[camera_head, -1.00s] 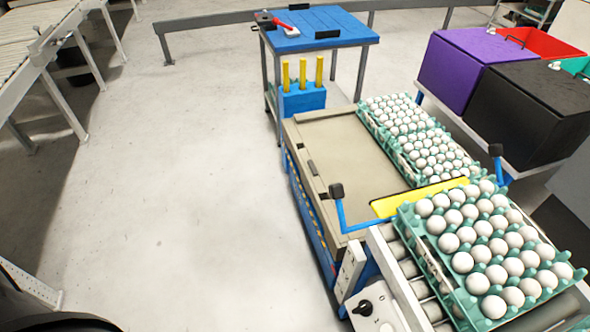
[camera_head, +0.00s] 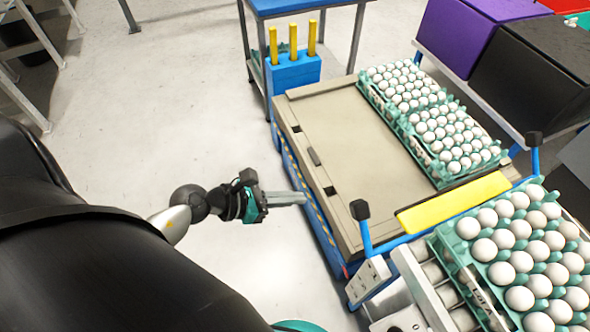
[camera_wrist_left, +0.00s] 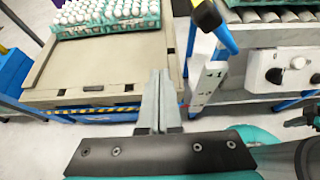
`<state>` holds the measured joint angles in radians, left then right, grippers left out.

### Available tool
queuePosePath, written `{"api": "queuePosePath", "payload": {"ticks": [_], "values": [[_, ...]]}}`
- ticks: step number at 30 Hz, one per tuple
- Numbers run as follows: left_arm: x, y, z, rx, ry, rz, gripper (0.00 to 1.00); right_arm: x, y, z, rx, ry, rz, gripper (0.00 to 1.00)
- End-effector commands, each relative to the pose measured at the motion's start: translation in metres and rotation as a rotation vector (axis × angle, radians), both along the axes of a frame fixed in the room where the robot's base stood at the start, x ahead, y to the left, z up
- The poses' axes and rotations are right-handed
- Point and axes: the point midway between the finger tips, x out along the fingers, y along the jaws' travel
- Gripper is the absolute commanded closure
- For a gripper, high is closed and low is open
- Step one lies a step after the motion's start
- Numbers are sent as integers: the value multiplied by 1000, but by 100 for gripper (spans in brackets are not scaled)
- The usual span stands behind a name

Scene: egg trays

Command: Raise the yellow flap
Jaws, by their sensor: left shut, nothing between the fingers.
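The yellow flap (camera_head: 455,203) is a flat bar between the beige-topped cart and the roller conveyor in the head view. A blue bar with black-capped posts runs beside it. My left gripper (camera_head: 304,198) is shut and empty, left of the cart's side and apart from the flap.
The cart top (camera_head: 345,150) is bare on its left half, with egg trays (camera_head: 452,178) on its right. Another full egg tray (camera_head: 470,228) sits on the conveyor rollers (camera_head: 434,272). A control box (camera_wrist_left: 285,70) stands at the conveyor's side. Floor left of the cart is clear.

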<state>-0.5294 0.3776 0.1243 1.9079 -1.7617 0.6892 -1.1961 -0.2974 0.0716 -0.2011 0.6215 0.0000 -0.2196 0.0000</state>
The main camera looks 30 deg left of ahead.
Motion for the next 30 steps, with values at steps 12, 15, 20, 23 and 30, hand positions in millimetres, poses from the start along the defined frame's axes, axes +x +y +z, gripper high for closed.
{"api": "queuePosePath", "payload": {"ticks": [12, 15, 20, 23, 30], "values": [[45, -35, 3, 8, -9, -8, 100, -2, -8, 10, -11, 4, 2, 100], [57, -45, 2, 8, -7, -8, 100, -2, -8, 10, -11, 4, 2, 100], [72, -56, 1, 8, -6, -7, 100, -3, -9, 9, -11, 5, 2, 100], [76, -60, 1, 9, -5, -8, 100, -3, -9, 9, -11, 5, 2, 100], [78, -62, 1, 9, -4, -8, 100, -3, -8, 9, -11, 5, 1, 100]]}}
